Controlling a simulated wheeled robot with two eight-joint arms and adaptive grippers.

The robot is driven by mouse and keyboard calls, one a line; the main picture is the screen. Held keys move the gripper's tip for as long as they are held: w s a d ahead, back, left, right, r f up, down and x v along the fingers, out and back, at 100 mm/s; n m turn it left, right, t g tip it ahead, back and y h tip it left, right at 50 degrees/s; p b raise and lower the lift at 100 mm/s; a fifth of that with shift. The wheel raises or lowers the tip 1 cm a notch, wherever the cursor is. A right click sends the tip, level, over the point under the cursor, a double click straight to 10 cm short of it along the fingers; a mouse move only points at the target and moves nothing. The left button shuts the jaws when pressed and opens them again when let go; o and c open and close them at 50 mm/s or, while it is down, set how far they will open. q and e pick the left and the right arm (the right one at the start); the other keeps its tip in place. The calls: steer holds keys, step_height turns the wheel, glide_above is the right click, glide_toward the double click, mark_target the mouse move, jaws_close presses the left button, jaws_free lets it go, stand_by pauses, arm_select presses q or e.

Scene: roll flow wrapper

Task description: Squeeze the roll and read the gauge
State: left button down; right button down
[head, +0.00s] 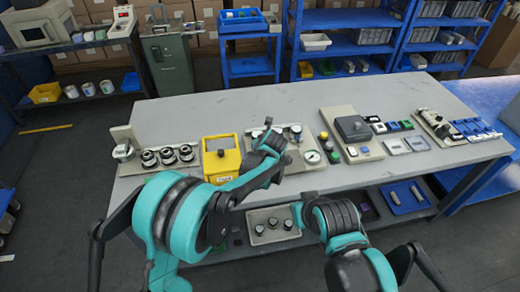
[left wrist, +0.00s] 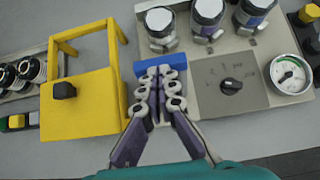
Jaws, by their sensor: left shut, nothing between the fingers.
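My left gripper (head: 268,140) is over the grey-beige panel at the table's middle. In the left wrist view its fingers (left wrist: 160,80) are together and empty, with their tips overlapping a blue bar (left wrist: 142,70) at the panel's edge. Several dark, silver-ended cylinders (left wrist: 208,18), possibly rolls, stand along the panel's far side. A round white gauge (head: 312,156) with a green arc is at the panel's right; it also shows in the left wrist view (left wrist: 290,74), its reading too small to tell. A black knob (left wrist: 231,85) sits between. My right gripper is not visible, only its arm.
A yellow box-like fixture (head: 221,160) stands close left of my left gripper. Springs with dark caps (head: 168,156) lie further left. A dark block fixture (head: 352,128) and a row of blue parts (head: 476,130) stand right. The table's rear (head: 230,110) is clear.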

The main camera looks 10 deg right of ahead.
arm_select(q)
steer(key=shift+w, duration=0.3)
stand_by(0.4)
steer(key=shift+s+r, duration=0.1)
